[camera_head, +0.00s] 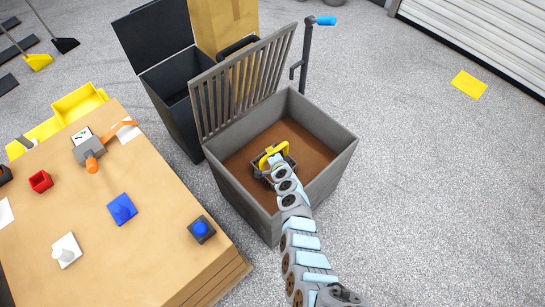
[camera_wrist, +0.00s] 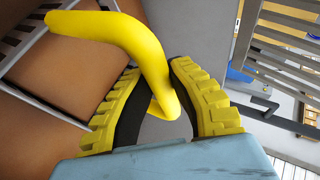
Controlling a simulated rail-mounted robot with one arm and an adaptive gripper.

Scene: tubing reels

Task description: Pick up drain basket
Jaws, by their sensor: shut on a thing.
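The drain basket shows a thick yellow curved handle (camera_head: 270,152) in the head view, inside the grey crate (camera_head: 335,152) with a brown floor. In the wrist view the yellow handle (camera_wrist: 140,38) runs down between the ribbed pads of my gripper (camera_wrist: 162,100), which is shut on it. A pale wire frame (camera_wrist: 38,55) joins the handle's upper end. My gripper (camera_head: 276,161) reaches down into the crate in the head view. Most of the basket's body is hidden there by my gripper and arm. I cannot tell whether the basket touches the floor.
The crate's slatted lid (camera_head: 243,85) stands open at its back left. A black bin (camera_head: 172,112) and a cardboard box (camera_head: 222,22) stand behind. A wooden table (camera_head: 150,215) with several small items is left.

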